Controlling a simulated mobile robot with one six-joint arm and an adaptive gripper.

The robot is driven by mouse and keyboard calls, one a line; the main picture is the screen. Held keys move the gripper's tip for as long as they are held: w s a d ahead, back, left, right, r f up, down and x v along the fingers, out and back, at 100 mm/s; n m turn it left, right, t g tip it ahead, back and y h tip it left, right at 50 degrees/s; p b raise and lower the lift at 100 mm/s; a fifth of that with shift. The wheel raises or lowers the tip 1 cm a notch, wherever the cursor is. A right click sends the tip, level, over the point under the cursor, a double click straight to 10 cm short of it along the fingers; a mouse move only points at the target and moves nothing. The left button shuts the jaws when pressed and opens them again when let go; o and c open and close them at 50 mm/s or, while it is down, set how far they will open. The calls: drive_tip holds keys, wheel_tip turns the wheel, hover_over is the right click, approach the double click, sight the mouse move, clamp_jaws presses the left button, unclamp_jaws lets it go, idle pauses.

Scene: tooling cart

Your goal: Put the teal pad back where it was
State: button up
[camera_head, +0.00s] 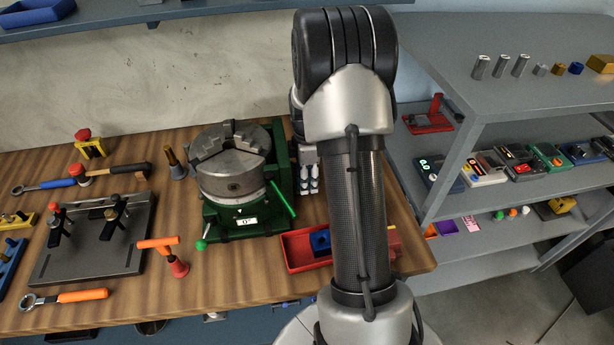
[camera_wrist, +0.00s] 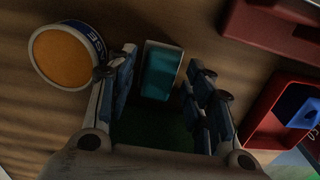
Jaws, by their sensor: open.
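The teal pad (camera_wrist: 160,74) shows in the wrist view as a small block with a teal face and a pale rim, over the brown wood surface. My gripper (camera_wrist: 160,62) is open, with one finger to the left of the pad and the other to its right. A gap shows on the right side; the left finger is close to the pad's edge. I cannot tell whether the pad is level with the fingertips or below them.
A round tin with an orange top (camera_wrist: 66,57) stands close to the left finger. A red tray (camera_wrist: 262,110) with a blue part (camera_wrist: 298,106) lies right. A dark red object (camera_wrist: 270,35) is at the upper right. The green-based chuck (camera_head: 232,180) stands left of my arm.

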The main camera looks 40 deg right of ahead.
drive_tip(key=shift+r, duration=0.1)
wheel_tip(320, 180, up, 12)
drive_tip(key=p, duration=0.3)
drive_tip(key=shift+p, duration=0.4)
idle(0.3)
